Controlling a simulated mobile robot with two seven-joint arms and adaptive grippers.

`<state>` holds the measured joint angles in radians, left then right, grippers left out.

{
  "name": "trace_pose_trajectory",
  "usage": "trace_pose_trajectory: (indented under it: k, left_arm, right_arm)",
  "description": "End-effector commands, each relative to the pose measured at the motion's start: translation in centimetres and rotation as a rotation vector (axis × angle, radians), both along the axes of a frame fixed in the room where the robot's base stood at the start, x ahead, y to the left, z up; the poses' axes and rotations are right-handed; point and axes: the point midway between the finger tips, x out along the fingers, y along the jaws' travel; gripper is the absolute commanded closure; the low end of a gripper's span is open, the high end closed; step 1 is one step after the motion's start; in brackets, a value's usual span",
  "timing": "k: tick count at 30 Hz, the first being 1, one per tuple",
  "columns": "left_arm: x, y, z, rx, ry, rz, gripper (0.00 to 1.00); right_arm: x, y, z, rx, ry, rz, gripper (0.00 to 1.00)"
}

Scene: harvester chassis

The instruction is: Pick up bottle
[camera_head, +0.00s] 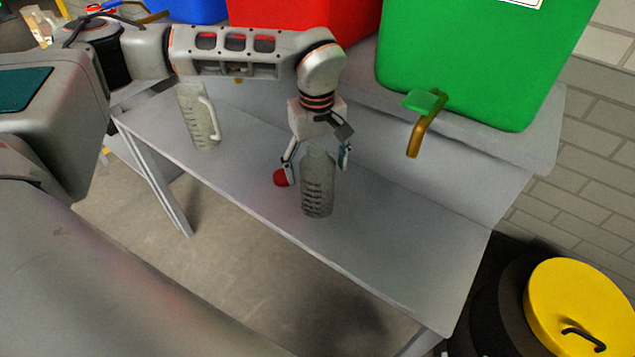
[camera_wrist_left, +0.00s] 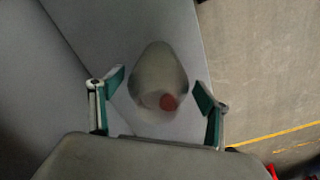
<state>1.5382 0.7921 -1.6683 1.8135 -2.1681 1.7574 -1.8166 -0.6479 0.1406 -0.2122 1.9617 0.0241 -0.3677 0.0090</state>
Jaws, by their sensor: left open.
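A grey translucent bottle (camera_head: 318,190) with dark ribbed markings stands upright on the grey bench. My left gripper (camera_head: 318,163) is above it, pointing down, with its open fingers on either side of the bottle's upper part. In the left wrist view the bottle (camera_wrist_left: 158,82) shows from above between the two spread fingers of the gripper (camera_wrist_left: 161,92), with a visible gap on each side. My right gripper is not in view.
A measuring jug (camera_head: 198,118) stands left on the bench (camera_head: 400,255). A small red object (camera_head: 281,178) lies beside the bottle. A yellow-lidded drum (camera_head: 575,300) stands at lower right.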

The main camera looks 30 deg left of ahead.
Motion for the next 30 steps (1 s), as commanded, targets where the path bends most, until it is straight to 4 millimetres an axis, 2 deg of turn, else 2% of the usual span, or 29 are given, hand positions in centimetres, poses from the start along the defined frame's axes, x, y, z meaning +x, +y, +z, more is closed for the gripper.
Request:
trace_pose_trajectory:
  k: [9, 18, 20, 23, 24, 30]
  left_arm:
    - [0.5, 0.3, -4.2, -0.002, 0.003, 0.0, 0.23]
    - [0.5, 0.3, -4.6, -0.001, 0.001, 0.0, 0.23]
    - [0.5, 0.3, -4.6, -0.001, 0.001, 0.0, 0.36]
    - [0.5, 0.3, -4.6, -0.001, 0.001, 0.0, 0.62]
    - [0.5, 0.3, -4.6, -0.001, 0.001, 0.0, 0.67]
    - [0.5, 0.3, -4.6, -0.002, 0.001, 0.0, 0.67]
  right_arm:
    - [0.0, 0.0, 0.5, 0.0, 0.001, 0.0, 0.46]
    - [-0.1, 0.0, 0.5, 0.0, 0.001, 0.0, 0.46]
    - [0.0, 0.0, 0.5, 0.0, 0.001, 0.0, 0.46]
    - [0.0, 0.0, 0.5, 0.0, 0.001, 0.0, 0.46]
    - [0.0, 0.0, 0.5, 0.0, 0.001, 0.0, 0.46]
    - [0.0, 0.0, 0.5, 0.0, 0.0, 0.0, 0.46]
